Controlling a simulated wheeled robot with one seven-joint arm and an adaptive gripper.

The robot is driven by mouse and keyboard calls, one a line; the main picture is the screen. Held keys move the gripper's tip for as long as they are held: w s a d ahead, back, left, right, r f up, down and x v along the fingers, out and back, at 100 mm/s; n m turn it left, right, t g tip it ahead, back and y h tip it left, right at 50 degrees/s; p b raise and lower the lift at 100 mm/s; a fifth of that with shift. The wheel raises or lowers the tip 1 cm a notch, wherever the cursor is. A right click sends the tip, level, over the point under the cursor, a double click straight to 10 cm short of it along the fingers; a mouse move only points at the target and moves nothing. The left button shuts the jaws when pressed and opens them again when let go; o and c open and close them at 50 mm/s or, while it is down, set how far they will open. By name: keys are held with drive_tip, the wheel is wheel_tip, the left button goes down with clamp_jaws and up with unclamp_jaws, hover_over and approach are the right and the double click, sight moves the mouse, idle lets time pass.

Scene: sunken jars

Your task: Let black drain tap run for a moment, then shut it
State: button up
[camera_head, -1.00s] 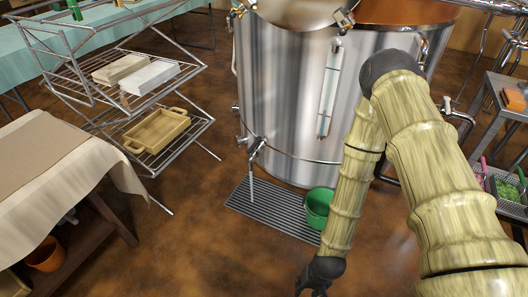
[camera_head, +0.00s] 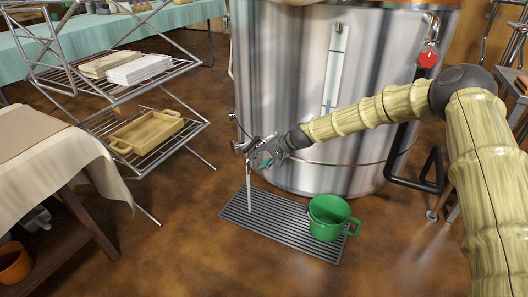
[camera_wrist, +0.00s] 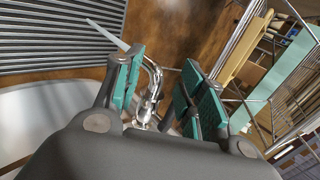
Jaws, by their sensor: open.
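A metallic tap (camera_head: 241,146) sticks out low on the front of the big steel tank (camera_head: 285,70); I see no clear black on it. A thin pale streak (camera_head: 249,195) runs from it down to the drain grate (camera_head: 288,233), looking like running liquid. It also shows as a white taper in the wrist view (camera_wrist: 107,35). My gripper (camera_head: 262,155) is at the tap, its teal-padded fingers open. In the wrist view the shiny tap (camera_wrist: 152,85) shows between the fingers of my gripper (camera_wrist: 163,70), which hide part of it; contact is unclear.
A green mug (camera_head: 328,218) stands on the grate's right part, apart from the streak. A wire rack (camera_head: 170,137) with a wooden tray (camera_head: 148,131) stands left. A cloth-covered table (camera_head: 62,165) is at the left edge. Black piping (camera_head: 412,184) stands right of the tank.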

sight(251, 147)
drive_tip(key=w+d+r+y+b, duration=0.1)
drive_tip(key=w+d+r+b, duration=0.1)
drive_tip(key=w+r, duration=0.3)
drive_tip(key=shift+t, duration=0.4)
drive_tip(key=b+x, duration=0.4)
drive_tip(key=x, duration=0.2)
drive_tip(key=shift+s+a+f, duration=0.1)
drive_tip(key=shift+a+f, duration=0.05)
drive_tip(key=shift+f, duration=0.1)
drive_tip(key=shift+r+p, duration=0.2)
drive_tip(key=shift+p, duration=0.1)
drive_tip(key=shift+x, duration=0.95)
clamp_jaws()
drive_tip(key=shift+f+b, duration=0.15)
drive_tip(key=shift+b, duration=1)
